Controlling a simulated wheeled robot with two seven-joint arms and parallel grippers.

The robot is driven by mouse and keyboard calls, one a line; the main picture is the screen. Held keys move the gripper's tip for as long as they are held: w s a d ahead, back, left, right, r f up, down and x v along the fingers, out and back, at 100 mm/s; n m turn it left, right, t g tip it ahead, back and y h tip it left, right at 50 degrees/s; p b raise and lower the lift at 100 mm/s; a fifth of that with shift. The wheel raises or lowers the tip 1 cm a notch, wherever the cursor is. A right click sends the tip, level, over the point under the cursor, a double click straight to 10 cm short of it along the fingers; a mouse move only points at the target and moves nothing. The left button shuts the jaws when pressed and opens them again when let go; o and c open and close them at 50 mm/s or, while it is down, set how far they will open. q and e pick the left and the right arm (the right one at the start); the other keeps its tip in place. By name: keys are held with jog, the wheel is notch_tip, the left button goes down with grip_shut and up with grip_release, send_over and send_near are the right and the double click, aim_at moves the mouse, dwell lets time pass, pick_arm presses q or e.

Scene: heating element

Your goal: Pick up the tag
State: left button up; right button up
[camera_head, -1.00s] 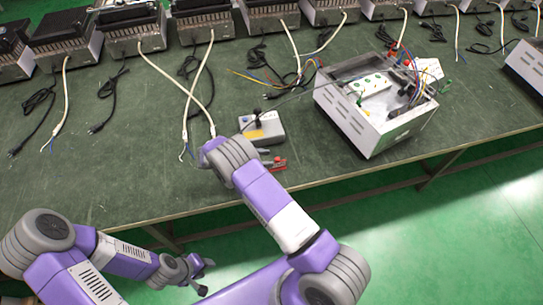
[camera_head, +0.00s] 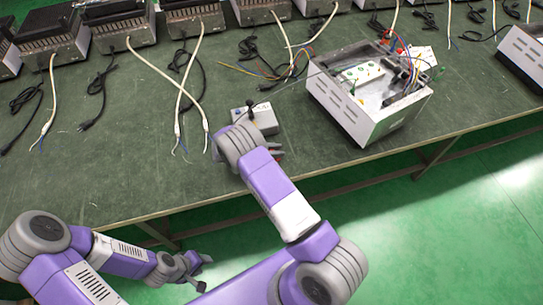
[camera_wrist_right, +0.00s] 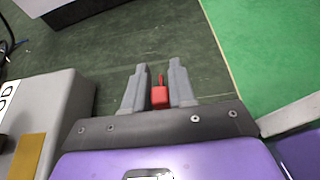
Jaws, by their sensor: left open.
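A small red piece (camera_wrist_right: 160,95), which may be the tag, sits between the two grey fingers of my right gripper (camera_wrist_right: 158,83) in the right wrist view. It is close to both fingers; I cannot tell whether they press on it. The green mat shows beyond it. In the head view my right wrist covers most of that gripper and the red piece. My left gripper (camera_head: 205,273) is open and empty, low in front of the table edge, over the floor.
A grey box with a yellow label (camera_head: 255,118) stands just beyond my right wrist. An open white-sided metal case (camera_head: 365,110) with wires stands to its right. Several heater units and cables line the back. The table (camera_head: 100,175) is clear at the front left.

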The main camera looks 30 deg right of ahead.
grip_shut()
